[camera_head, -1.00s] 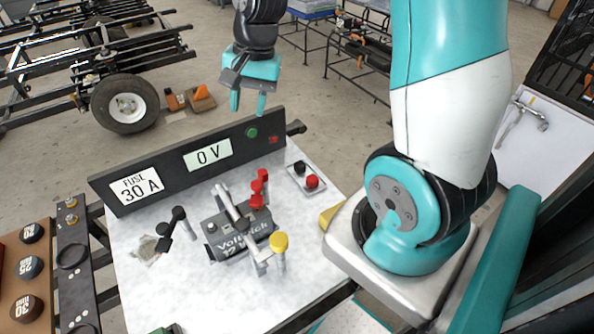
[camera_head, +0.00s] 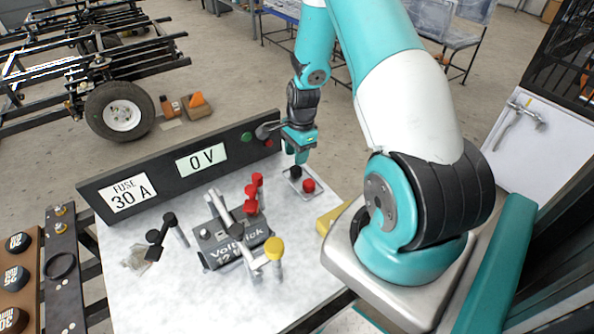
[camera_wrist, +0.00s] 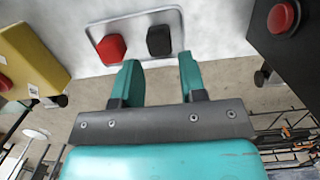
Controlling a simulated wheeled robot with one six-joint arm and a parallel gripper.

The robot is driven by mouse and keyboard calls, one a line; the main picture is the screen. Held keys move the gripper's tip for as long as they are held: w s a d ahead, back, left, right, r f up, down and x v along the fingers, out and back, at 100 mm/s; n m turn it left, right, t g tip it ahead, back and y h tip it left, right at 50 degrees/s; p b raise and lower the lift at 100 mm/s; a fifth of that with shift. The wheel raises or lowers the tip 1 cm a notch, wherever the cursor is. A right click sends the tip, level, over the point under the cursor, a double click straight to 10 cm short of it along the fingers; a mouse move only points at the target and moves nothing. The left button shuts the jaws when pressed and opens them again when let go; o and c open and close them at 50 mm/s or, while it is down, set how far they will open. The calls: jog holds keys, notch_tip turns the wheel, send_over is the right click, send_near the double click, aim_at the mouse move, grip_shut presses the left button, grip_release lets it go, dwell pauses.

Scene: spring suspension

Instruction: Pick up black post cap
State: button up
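The black post cap (camera_wrist: 160,41) sits beside a red post cap (camera_wrist: 111,48) on a small pale tray (camera_wrist: 135,22) in the wrist view. In the head view the black cap (camera_head: 295,172) is partly covered by my fingers, and the red cap (camera_head: 308,185) lies just in front of it. My gripper (camera_head: 300,158) hangs above the tray at the back right of the bench. In the wrist view my gripper (camera_wrist: 157,75) is open, with its two teal fingers apart and nothing between them. The black cap lies beyond the fingertips, nearer the right finger.
The display panel (camera_head: 180,165) with green and red buttons stands along the back edge, close left of my gripper. A battery (camera_head: 232,245) with clamps and a yellow-topped post (camera_head: 274,249) stands mid-bench. A yellow box (camera_head: 333,219) is at the right edge.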

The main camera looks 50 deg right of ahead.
aim_at(296, 168)
notch_tip(296, 168, down, 6)
jog(key=shift+a+r, duration=0.1)
jog(key=shift+r, duration=0.05)
jog(key=shift+c, duration=0.2)
jog(key=c, duration=0.5)
